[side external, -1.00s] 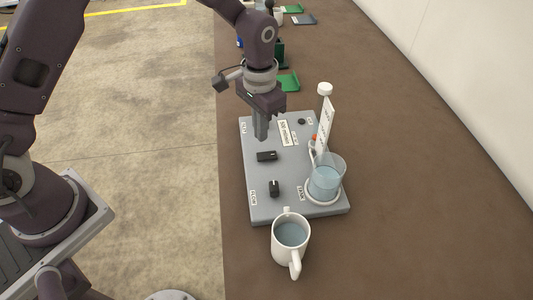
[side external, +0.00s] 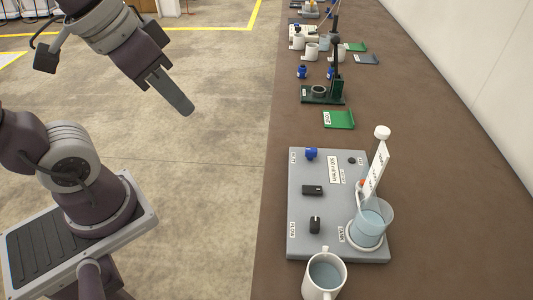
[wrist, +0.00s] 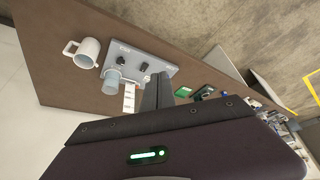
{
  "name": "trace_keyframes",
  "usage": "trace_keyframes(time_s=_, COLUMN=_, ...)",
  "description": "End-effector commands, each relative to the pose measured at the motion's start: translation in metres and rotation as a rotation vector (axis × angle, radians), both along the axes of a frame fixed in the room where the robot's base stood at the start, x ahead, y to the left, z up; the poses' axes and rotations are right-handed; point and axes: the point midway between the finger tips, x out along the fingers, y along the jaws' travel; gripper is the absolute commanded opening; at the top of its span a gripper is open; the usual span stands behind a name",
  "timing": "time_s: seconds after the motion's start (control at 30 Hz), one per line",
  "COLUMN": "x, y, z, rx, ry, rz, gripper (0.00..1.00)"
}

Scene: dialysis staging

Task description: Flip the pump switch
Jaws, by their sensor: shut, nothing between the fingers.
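The grey panel (side external: 300,250) lies on the brown table. A small black rectangular switch (side external: 312,190) sits near its middle; its position is too small to tell. A black knob (side external: 315,225) is nearer the front and a blue part (side external: 311,154) is at the back left corner. My gripper (side external: 187,110) is shut and empty, raised over the floor to the left of the table, well apart from the panel. In the wrist view my gripper's fingers (wrist: 160,78) partly overlap the panel (wrist: 165,65).
A beaker of liquid (side external: 370,228) stands at the panel's right front, beside an upright white strip (side external: 376,172). A white mug (side external: 324,278) stands at the panel's front edge. A green plate (side external: 339,119) and a dark green stand (side external: 320,95) lie behind.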

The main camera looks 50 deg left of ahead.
Motion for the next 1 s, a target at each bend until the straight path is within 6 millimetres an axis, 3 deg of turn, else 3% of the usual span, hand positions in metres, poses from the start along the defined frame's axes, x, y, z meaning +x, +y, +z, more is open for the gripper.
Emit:
trace_keyframes(time_s=0.1, x=-0.024, y=0.003, z=-0.004, rx=-0.002, ry=-0.044, rz=0.021, gripper=0.00)
trace_keyframes(time_s=0.2, x=-0.030, y=0.004, z=-0.007, rx=-0.003, ry=-0.053, rz=0.027, gripper=0.00)
trace_keyframes(time_s=0.43, x=-0.029, y=0.004, z=-0.006, rx=-0.002, ry=-0.052, rz=0.025, gripper=0.00)
trace_keyframes(time_s=0.53, x=-0.019, y=0.002, z=-0.001, rx=0.008, ry=-0.033, rz=0.000, gripper=0.00)
trace_keyframes(time_s=0.67, x=0.024, y=-0.005, z=0.011, rx=0.047, ry=0.040, rz=-0.105, gripper=0.00)
trace_keyframes(time_s=0.77, x=0.071, y=-0.017, z=0.011, rx=0.084, ry=0.110, rz=-0.219, gripper=0.00)
trace_keyframes(time_s=0.87, x=0.119, y=-0.033, z=-0.002, rx=0.114, ry=0.176, rz=-0.335, gripper=0.00)
trace_keyframes(time_s=1.0, x=0.181, y=-0.060, z=-0.042, rx=0.145, ry=0.268, rz=-0.496, gripper=0.00)
